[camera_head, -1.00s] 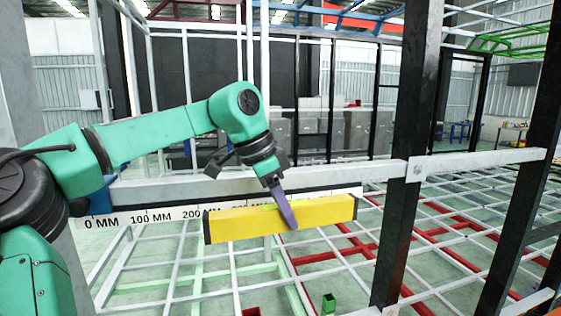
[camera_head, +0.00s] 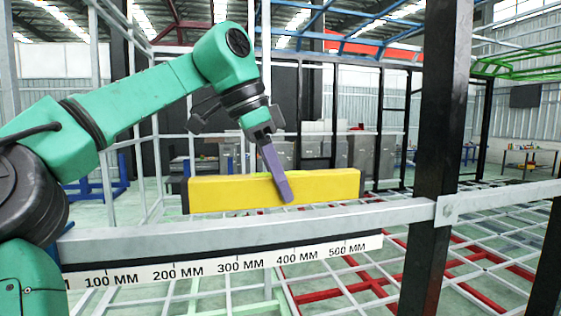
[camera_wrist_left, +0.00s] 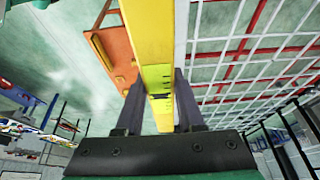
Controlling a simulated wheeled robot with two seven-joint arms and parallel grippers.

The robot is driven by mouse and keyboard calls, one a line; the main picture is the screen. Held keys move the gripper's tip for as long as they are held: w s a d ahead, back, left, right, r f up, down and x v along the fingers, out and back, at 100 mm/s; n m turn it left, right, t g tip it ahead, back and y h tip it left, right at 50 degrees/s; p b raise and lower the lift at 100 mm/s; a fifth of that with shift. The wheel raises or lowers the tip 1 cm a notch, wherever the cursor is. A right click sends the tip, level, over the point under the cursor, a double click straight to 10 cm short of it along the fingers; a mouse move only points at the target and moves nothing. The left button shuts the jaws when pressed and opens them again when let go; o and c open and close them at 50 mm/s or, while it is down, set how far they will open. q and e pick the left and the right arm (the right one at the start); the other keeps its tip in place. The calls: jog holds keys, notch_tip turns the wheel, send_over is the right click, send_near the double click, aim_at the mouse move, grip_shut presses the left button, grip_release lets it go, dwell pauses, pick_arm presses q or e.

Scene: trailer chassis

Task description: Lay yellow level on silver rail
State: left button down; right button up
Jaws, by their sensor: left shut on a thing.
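The yellow level (camera_head: 230,192) is long and boxy with dark ends. It is roughly horizontal, its lower edge close to the top edge of the silver rail (camera_head: 150,232); I cannot tell whether they touch. My left gripper (camera_head: 287,196) comes from above and is shut on the level near its middle. In the left wrist view, the level (camera_wrist_left: 150,25) runs between the two fingers (camera_wrist_left: 158,82), and its fingertips hide part of its sides. A pale bar runs along its right side there. My right gripper is not in view.
A ruler strip (camera_head: 240,264) with millimetre marks runs along the rail's front face. A black upright post (camera_head: 438,150) stands at the right, crossing the rail line. An orange piece (camera_wrist_left: 116,55) lies left of the level in the left wrist view.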

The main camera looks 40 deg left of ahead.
pick_arm(q)
jog(key=shift+w+a+f, duration=0.8)
jog(key=shift+w+f, duration=0.3)
jog(key=shift+w+a+f, duration=0.25)
jog(key=shift+w+a, duration=0.05)
jog(key=shift+w, duration=0.1)
jog(key=shift+s+d+r, duration=0.15)
jog(key=shift+s+d, duration=0.05)
jog(key=shift+s+d+r, duration=0.1)
jog(key=shift+s+d, duration=0.35)
jog(key=shift+s, duration=0.15)
jog(key=shift+w+a, duration=0.1)
jog(key=shift+w, duration=0.05)
jog(key=shift+w+a+f+b, duration=0.3)
jog(key=shift+f+b, duration=0.1)
jog(key=shift+f, duration=0.15)
jog(key=c, duration=0.5)
grip_release()
jog(key=shift+s+d+r, duration=0.1)
jog(key=shift+o, duration=0.3)
jog(key=shift+s+d, duration=0.15)
jog(key=shift+s, duration=0.05)
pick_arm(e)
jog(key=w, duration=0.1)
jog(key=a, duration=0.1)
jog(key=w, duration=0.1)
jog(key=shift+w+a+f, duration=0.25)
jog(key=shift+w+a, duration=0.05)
pick_arm(q)
jog(key=shift+r, duration=0.1)
